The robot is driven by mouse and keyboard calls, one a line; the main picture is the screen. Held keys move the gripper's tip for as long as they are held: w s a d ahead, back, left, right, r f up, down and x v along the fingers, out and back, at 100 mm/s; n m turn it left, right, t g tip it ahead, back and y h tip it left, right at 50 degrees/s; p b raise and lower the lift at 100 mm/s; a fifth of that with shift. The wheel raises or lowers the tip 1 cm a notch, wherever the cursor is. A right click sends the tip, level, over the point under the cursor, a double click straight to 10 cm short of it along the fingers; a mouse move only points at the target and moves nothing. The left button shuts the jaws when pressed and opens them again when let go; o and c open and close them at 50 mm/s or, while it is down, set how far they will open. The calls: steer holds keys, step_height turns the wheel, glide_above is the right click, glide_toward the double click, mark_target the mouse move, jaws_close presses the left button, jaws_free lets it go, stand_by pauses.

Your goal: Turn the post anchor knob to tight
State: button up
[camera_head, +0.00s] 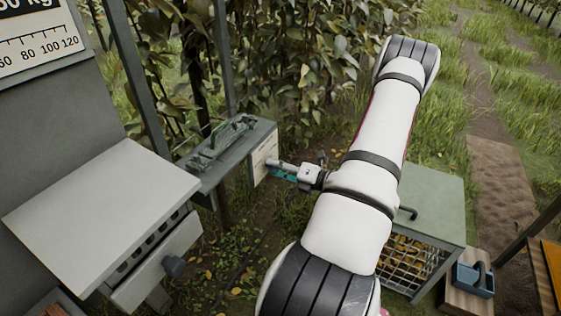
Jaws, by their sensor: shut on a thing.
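My gripper (277,170) reaches in from the right to the white labelled panel (264,148) on the end of a grey beam (217,172). Its jaws are shut at the face of this panel, on what appears to be the post anchor knob. The knob itself is hidden behind the fingers, so its turn position cannot be read. The panel's markings are too small to read. A green metal fitting (222,138) sits on top of the beam.
A grey weighing stand with a scale dial (40,45) and a drawer with a dark knob (175,267) stands at left. A green-topped crate (432,195) holding yellow fruit is at right, with a blue caddy (473,280) beside it. Leafy plants rise behind.

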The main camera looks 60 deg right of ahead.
steer(key=m+p, duration=0.2)
steer(key=m, duration=0.4)
steer(key=m+y+p, duration=0.1)
steer(key=m+p, duration=0.2)
steer(key=m, duration=0.3)
steer(key=shift+d+f+m+y, duration=0.15)
steer(key=shift+m+y, duration=0.15)
steer(key=shift+m, duration=0.1)
stand_by(0.5)
steer(key=o, duration=1.2)
steer(key=shift+c, duration=0.2)
steer(key=s+d, duration=0.1)
steer(key=s, duration=1.1)
steer(key=shift+d+r, duration=0.3)
steer(key=shift+r, duration=0.05)
steer(key=shift+w, duration=0.1)
